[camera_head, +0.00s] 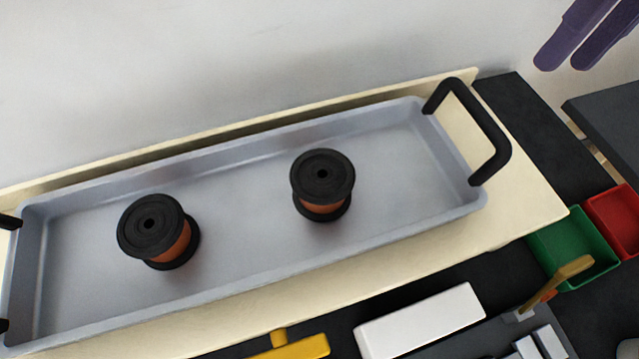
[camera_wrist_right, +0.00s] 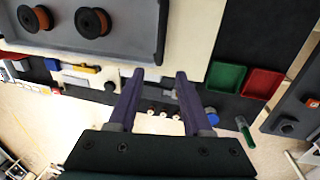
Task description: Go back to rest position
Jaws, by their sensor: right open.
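My right gripper (camera_head: 562,62) shows as purple fingers at the top right corner of the head view, apart from everything on the table. In the right wrist view its two purple fingers (camera_wrist_right: 158,100) are spread with nothing between them. My left gripper is not in view. A grey tray (camera_head: 250,170) with black handles holds two black spools with copper-coloured winding. One spool (camera_head: 158,230) stands in the left part and the other spool (camera_head: 322,184) nearer the middle. Both also show in the right wrist view, the left one (camera_wrist_right: 35,18) and the right one (camera_wrist_right: 92,22).
Green (camera_head: 575,245) and red (camera_head: 614,218) bins stand right of the tray. A white block (camera_head: 420,322) and a yellow part (camera_head: 295,347) lie in front of the tray. A pale wall rises behind. A dark surface (camera_head: 615,125) edges in at the right.

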